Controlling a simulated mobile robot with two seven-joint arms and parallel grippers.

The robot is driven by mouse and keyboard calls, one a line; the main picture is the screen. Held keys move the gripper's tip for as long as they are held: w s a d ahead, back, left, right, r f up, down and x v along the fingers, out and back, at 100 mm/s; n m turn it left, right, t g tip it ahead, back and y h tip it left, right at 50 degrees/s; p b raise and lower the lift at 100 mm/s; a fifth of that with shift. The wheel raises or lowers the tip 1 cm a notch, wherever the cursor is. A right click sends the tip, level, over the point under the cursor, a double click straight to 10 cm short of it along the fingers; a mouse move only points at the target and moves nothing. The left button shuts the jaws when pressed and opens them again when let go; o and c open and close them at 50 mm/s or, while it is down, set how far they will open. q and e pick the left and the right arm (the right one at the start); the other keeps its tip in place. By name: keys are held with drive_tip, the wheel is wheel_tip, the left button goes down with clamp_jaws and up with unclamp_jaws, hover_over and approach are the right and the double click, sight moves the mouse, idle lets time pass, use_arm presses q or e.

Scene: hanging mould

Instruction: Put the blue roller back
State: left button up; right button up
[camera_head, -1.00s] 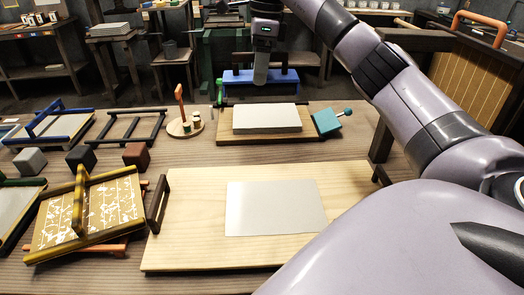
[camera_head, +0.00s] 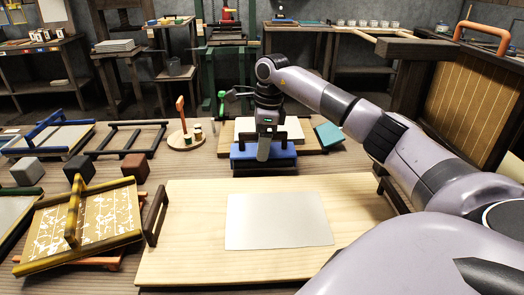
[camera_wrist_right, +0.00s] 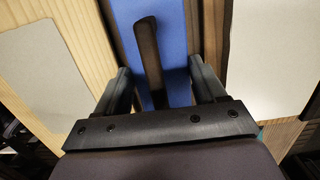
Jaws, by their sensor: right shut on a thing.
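The blue roller (camera_head: 242,152) is a long blue bar with a dark handle (camera_wrist_right: 148,45). In the right wrist view the blue roller (camera_wrist_right: 172,25) runs away beneath my right gripper (camera_wrist_right: 160,88), with the handle between the fingers. My right gripper (camera_head: 263,150) is shut on the roller. A dark shape (camera_head: 265,164) shows just below the blue bar; I cannot tell whether the roller rests on it. My left gripper is not in view.
The near wooden board (camera_head: 190,240) holds a grey sheet (camera_head: 278,221). Behind the roller is a pale stack (camera_head: 290,127) with a teal block (camera_head: 329,135) beside it.

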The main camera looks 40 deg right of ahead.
wheel_tip(320, 180, down, 2)
drive_tip(key=shift+f, duration=0.15)
drive_tip(key=shift+s+f, duration=0.1)
drive_tip(key=shift+f, duration=0.55)
drive_tip(key=shift+c, duration=0.3)
drive_tip(key=o, duration=0.6)
drive_tip(key=shift+a, duration=0.1)
drive_tip(key=o, duration=0.4)
drive_tip(key=shift+f, duration=0.15)
drive_tip(key=shift+o, duration=0.2)
